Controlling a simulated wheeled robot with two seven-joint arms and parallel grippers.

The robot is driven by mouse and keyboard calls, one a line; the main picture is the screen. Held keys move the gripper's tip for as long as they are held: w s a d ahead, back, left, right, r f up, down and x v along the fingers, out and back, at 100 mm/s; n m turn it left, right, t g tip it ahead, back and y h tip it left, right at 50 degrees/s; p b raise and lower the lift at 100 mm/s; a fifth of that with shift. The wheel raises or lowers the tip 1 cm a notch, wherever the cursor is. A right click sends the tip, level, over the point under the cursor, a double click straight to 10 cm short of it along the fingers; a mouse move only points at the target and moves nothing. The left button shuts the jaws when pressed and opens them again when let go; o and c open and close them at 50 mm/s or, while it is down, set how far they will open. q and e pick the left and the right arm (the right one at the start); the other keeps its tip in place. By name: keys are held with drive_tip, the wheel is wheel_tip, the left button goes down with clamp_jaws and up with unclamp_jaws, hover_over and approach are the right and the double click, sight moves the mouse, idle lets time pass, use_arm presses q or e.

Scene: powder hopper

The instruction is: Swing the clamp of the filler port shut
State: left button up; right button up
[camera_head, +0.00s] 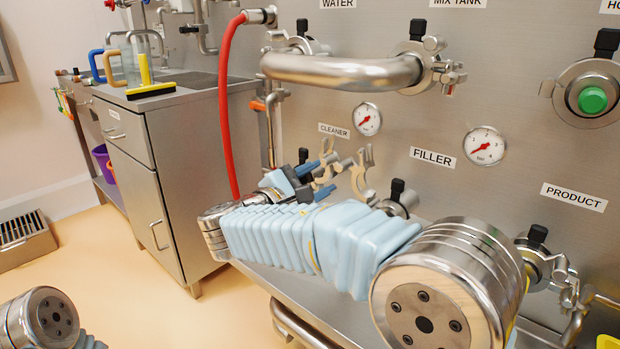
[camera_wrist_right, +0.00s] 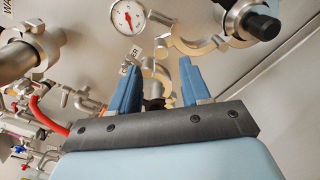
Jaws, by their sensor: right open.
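The filler port (camera_head: 398,201), under the FILLER label, has a black knob and is partly hidden by my right arm in the head view. Its metal clamp (camera_head: 362,176) stands swung open on the port's left side. In the right wrist view the open, curved clamp (camera_wrist_right: 190,46) is beyond the fingertips, beside the port's black knob (camera_wrist_right: 262,25). My right gripper (camera_head: 318,181) is open, left of the clamp and apart from it. Its blue fingers also show in the right wrist view (camera_wrist_right: 157,76), with nothing held between them. My left gripper is out of view.
Another clamp (camera_wrist_right: 156,72) shows beyond the gap between my fingers. A thick steel pipe (camera_head: 340,71) crosses above, and a red hose (camera_head: 226,100) hangs to the left. A steel ledge (camera_head: 330,297) runs below the ports. The PRODUCT port (camera_head: 535,262) is at right.

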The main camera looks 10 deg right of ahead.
sight(338, 168)
drive_tip(key=x, duration=0.8)
drive_tip(key=shift+p, duration=0.3)
drive_tip(key=shift+w+d, duration=0.1)
drive_tip(key=shift+d, duration=0.15)
drive_tip(key=shift+o, duration=0.2)
